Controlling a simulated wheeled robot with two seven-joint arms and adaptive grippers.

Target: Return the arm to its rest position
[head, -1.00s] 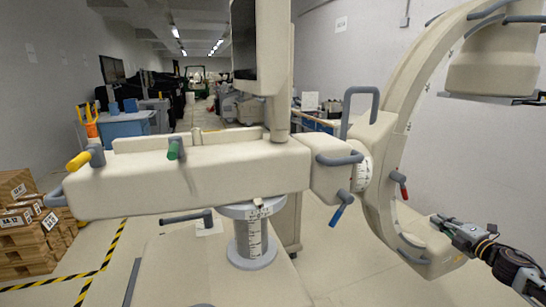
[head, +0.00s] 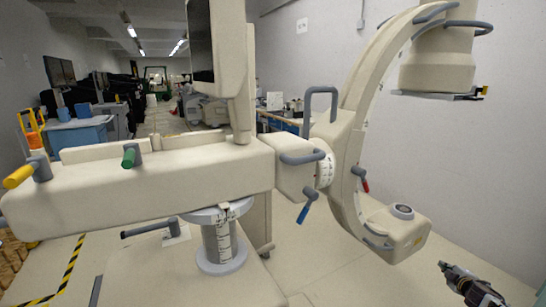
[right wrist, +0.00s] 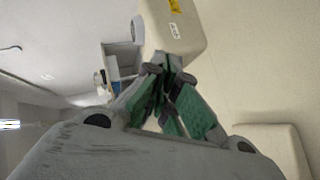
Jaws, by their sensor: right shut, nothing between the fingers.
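My right gripper (head: 444,267) is low at the right edge of the head view, below and to the right of the lower end of the C-shaped arm (head: 405,232) of a large cream machine, with a gap between them. In the right wrist view the gripper's green-padded fingers (right wrist: 163,70) are closed together with nothing between them. A cream machine part (right wrist: 178,30) shows beyond the fingertips. My left gripper is in neither view.
The cream machine carries yellow (head: 20,176), green (head: 130,156), blue (head: 304,212) and red (head: 363,182) handles. Its column (head: 222,243) stands in front of me. Black-yellow floor tape (head: 72,268) runs at the left. Open floor (head: 350,285) lies below the C-arm.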

